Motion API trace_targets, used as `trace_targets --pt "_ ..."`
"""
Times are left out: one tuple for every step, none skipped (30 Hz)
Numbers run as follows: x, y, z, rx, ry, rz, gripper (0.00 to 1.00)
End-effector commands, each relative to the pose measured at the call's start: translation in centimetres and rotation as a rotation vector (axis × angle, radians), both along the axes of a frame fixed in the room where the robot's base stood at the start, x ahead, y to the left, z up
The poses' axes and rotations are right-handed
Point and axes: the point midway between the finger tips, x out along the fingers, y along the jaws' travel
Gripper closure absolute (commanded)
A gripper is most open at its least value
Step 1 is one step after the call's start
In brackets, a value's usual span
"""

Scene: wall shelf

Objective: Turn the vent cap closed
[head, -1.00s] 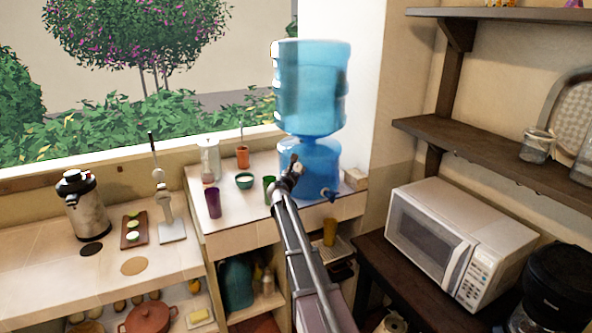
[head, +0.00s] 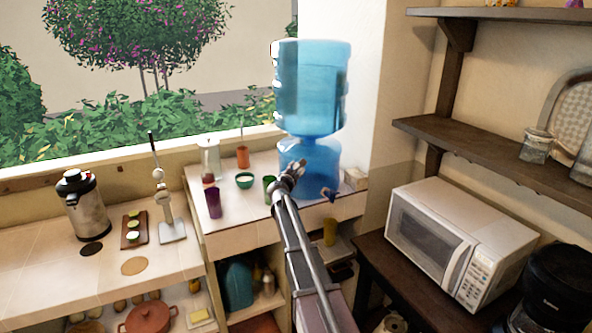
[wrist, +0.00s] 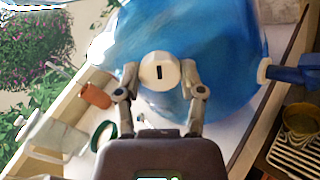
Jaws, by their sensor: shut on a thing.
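The vent cap (wrist: 150,66) is a white round knob with a dark slot, on the blue water dispenser (wrist: 222,60). In the wrist view the slot stands upright in the picture. My gripper (wrist: 160,76) is shut on the cap, with one finger at its left side and one at its right. In the head view my gripper (head: 293,169) is at the front of the dispenser's blue base (head: 322,152), below the big bottle (head: 312,90). The cap is mostly hidden by my gripper there.
A blue tap (head: 328,193) sticks out right of my gripper. A microwave (head: 455,240) is at the right.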

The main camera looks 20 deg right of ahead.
Motion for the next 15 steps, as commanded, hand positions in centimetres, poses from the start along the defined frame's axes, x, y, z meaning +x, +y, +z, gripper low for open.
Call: trace_targets --pt "0.09 -0.05 0.04 0.031 -0.03 -0.001 0.97" --pt "0.1 -0.06 0.04 0.051 -0.049 -0.001 0.97" --pt "0.1 -0.06 0.04 0.08 -0.076 -0.001 0.97" --pt "0.1 -0.06 0.04 0.1 -0.095 -0.001 0.97" --pt "0.1 -0.06 0.04 0.121 -0.115 -0.001 0.97" --pt "0.11 -0.06 0.04 0.149 -0.141 -0.001 0.97" --pt "0.11 -0.06 0.04 0.17 -0.16 -0.001 0.97" --pt "0.1 -0.05 0.04 0.19 -0.179 -0.001 0.97" --pt "0.11 -0.06 0.04 0.219 -0.206 -0.001 0.97" --pt "0.11 -0.06 0.04 0.239 -0.225 -0.001 0.97" --pt "0.11 -0.06 0.04 0.259 -0.244 -0.001 0.97" --pt "0.11 -0.05 0.05 0.288 -0.27 -0.001 0.97" --pt "0.11 -0.05 0.05 0.308 -0.29 -0.001 0.97" --pt "0.12 -0.06 0.05 0.329 -0.309 -0.001 0.97" --pt "0.11 -0.05 0.05 0.357 -0.336 0.0 0.97"
